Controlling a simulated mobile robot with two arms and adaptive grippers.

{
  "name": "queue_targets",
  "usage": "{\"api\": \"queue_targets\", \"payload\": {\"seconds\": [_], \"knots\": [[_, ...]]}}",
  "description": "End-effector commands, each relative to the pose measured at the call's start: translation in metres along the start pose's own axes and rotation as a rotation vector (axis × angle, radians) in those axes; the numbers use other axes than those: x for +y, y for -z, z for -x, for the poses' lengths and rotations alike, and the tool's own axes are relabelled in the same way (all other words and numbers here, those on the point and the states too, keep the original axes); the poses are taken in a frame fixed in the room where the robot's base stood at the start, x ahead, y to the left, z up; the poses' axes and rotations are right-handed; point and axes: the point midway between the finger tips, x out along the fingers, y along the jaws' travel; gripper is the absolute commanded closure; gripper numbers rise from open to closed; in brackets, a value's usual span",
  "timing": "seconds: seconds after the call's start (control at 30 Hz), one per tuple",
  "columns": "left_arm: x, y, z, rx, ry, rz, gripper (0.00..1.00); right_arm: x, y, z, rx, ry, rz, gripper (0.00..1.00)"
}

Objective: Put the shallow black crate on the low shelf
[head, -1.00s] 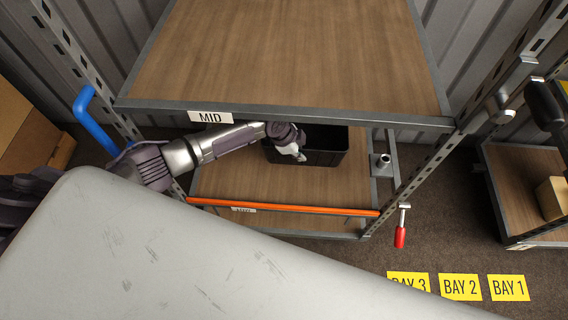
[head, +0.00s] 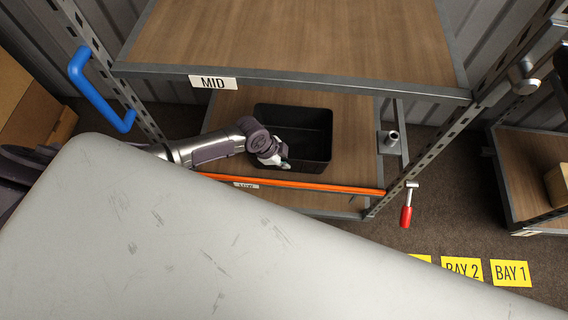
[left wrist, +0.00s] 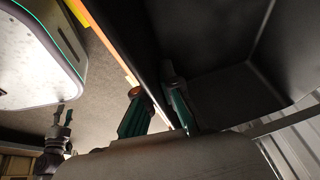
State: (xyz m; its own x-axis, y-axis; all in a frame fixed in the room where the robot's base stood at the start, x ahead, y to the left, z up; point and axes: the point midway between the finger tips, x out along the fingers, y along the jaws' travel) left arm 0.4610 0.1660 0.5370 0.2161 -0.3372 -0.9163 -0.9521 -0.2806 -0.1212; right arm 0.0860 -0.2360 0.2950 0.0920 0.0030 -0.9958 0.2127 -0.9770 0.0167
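The shallow black crate (head: 318,140) is in the bay under the mid shelf, over the wooden low shelf (head: 225,108), close behind its front bar. It looks empty and about level; whether its base touches the shelf I cannot tell. My left gripper (head: 283,163) is at the left part of the crate's front wall. In the left wrist view the fingers of the left gripper (left wrist: 153,98) straddle the crate's wall (left wrist: 190,35), one inside and one outside, closed on it. My right gripper (left wrist: 64,114) seems to show small and dark at the lower left there; its opening is unclear.
An orange bar (head: 300,185) runs along the low shelf's front. The mid shelf (head: 290,40) hangs above. A steel upright (head: 430,150) and a red-handled clamp (head: 406,212) stand right of the bay. A blue handle (head: 95,90) is at the left upright.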

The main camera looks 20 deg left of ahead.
Motion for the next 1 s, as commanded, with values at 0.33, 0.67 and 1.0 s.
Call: {"api": "queue_targets", "payload": {"seconds": [0.33, 0.67, 1.0], "knots": [[0.001, -0.001, -0.001, -0.001, -0.001, 0.000, 0.85, -0.003, -0.004, 0.000, -0.005, 0.004, -0.001, 0.60], [0.001, -0.001, -0.001, -0.001, -0.001, 0.000, 0.69, -0.003, -0.002, 0.000, -0.003, 0.004, 0.000, 0.60], [-0.001, 0.000, 0.039, -0.002, 0.001, -0.002, 0.69, -0.001, 0.000, 0.012, -0.001, 0.002, 0.000, 0.60]]}}
